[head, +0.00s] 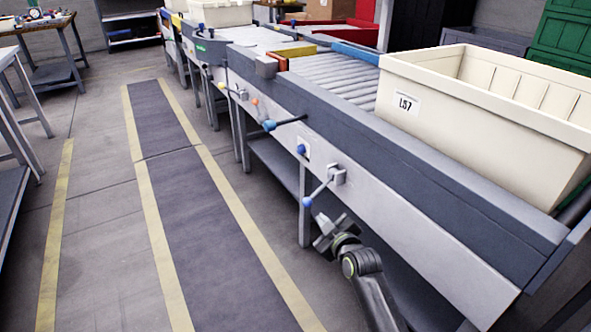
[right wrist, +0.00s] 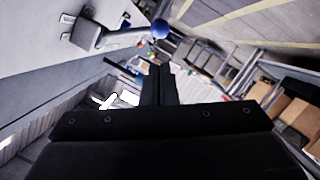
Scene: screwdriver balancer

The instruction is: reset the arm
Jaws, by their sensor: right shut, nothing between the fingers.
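My right gripper (head: 323,225) is low in front of the conveyor's side, just below a lever with a blue ball (head: 307,202). Its fingers are shut and hold nothing. A gap seems to lie between gripper and ball. In the right wrist view the shut fingers (right wrist: 158,82) point away from the camera, and the lever's blue ball (right wrist: 160,28) shows just above their tips. The lever's grey mount (head: 337,175) is fixed to the white side panel. My left gripper is not in the head view.
A cream crate (head: 398,102) marked L57 stands on the roller conveyor (head: 338,78). Another blue-ended lever (head: 285,122) and a blue knob (head: 301,149) stick out farther along the panel. The floor walkway (head: 200,225) on the left is clear.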

